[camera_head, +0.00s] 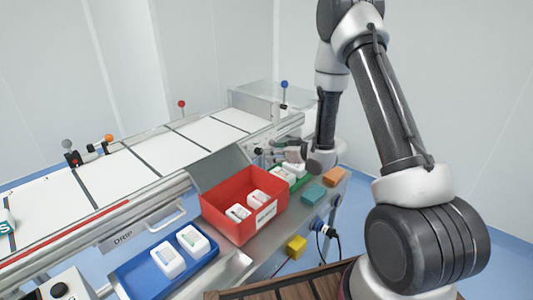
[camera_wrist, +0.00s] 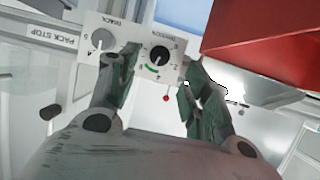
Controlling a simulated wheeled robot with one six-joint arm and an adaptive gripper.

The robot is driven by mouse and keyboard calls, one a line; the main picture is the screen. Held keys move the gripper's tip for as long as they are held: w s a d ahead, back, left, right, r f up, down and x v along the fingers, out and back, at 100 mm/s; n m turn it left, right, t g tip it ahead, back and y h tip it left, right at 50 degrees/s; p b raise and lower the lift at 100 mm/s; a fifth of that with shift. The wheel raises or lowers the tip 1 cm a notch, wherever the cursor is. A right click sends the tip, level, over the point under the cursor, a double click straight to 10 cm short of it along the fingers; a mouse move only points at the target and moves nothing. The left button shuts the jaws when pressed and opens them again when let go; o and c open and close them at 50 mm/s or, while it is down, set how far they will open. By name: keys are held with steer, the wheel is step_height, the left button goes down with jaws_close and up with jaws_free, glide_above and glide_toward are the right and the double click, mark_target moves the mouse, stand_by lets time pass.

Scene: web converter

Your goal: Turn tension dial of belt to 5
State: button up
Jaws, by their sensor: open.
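The tension dial (camera_wrist: 159,55) is a black round knob on a white panel in the wrist view. Its label and scale show upside down, with a green arc along one side; its exact setting is too small to read. My gripper (camera_wrist: 160,66) is open, with one finger on each side of the dial's panel area. I cannot tell whether either finger touches the knob. In the head view my gripper (camera_head: 283,151) is small at the far end of the belt machine, and the dial cannot be made out there.
A grey track dial (camera_wrist: 102,40) sits left of the tension dial, near a "PACK STOP" label (camera_wrist: 50,36). In the head view, the red bin (camera_head: 222,222), blue tray (camera_head: 140,285) and belt (camera_head: 140,160) stand nearby.

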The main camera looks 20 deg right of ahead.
steer(key=v, duration=0.4)
steer(key=shift+s+d+r, duration=0.1)
steer(key=shift+s+d, duration=0.1)
steer(key=shift+s, duration=0.1)
